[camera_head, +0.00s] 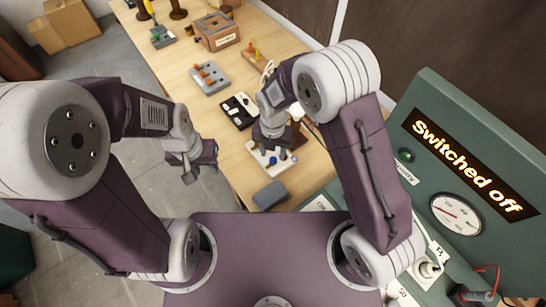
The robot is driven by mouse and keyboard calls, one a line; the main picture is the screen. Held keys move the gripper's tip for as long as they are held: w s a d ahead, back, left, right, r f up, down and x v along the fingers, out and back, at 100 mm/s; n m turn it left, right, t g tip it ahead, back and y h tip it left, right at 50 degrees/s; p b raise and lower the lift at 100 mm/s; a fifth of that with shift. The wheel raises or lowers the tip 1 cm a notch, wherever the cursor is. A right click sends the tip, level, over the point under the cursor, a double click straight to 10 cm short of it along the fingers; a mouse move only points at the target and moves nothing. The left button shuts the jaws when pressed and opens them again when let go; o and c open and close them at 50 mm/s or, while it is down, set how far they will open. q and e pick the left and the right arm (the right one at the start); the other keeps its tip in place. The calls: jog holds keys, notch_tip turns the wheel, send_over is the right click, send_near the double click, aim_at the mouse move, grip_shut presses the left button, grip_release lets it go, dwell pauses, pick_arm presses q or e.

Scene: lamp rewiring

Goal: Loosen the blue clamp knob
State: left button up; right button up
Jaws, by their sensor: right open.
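A white block (259,153) with small blue parts lies on the wooden table, near its front end. A blue knob (273,161) shows on this block, just below my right gripper (275,146). My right gripper points down over the block and is open. Its fingertips are small and partly hidden, so I cannot tell whether they touch the knob. My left gripper (190,174) hangs over the floor, left of the table edge and away from the block. I cannot tell whether its jaws are open or shut.
A dark grey block (270,194) lies at the table's front end. A black-and-white device (239,110), a grey block with orange parts (209,77) and a wooden box (216,31) stand further back. A green panel (420,155) reading "Switched off" stands at right.

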aim_at(273, 160)
notch_tip(273, 160, up, 5)
jog(key=shift+r, duration=0.1)
jog(key=shift+d, duration=0.1)
dwell(0.4)
